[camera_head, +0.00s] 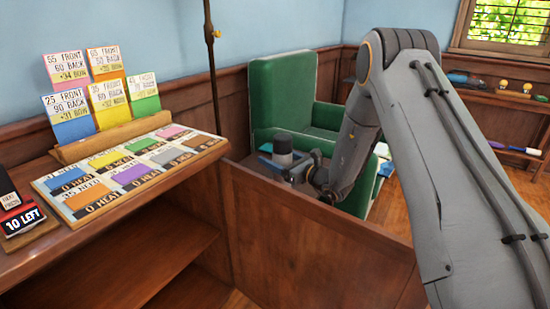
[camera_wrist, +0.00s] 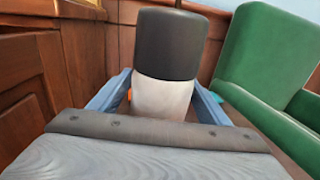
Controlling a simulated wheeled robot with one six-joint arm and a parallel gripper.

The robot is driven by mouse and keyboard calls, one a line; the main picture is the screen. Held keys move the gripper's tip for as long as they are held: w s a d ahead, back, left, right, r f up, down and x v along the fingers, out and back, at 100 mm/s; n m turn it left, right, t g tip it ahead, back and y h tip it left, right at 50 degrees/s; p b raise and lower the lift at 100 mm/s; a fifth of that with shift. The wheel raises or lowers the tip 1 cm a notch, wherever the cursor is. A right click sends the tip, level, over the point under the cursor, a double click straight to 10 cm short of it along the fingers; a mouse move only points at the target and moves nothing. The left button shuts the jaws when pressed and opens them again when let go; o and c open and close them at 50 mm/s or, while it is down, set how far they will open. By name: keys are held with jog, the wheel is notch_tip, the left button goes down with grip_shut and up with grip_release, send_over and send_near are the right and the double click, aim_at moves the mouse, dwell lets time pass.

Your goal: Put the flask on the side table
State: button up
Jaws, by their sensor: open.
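The flask (camera_wrist: 165,70), with a dark cap over a pale body, stands upright in the wrist view. It also shows in the head view, partly hidden, as a dark-capped shape (camera_head: 283,150) in front of the green armchair. My gripper (camera_wrist: 163,98) is open, with one blue finger on each side of the flask. In the head view my gripper (camera_head: 288,168) is low behind a wooden panel. Whether the fingers touch the flask cannot be told. The flask's base is hidden by my gripper. I cannot clearly make out a side table.
A green armchair (camera_head: 283,95) stands just behind and right of the flask. A wooden panel (camera_head: 320,245) stands in front. A bookcase (camera_head: 150,220) with price cards (camera_head: 75,110) is at the left. A shelf (camera_head: 500,98) with small items lines the far right wall.

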aim_at(290, 163)
jog(key=shift+r, duration=0.2)
jog(key=v, duration=1.2)
jog(key=shift+p, duration=0.3)
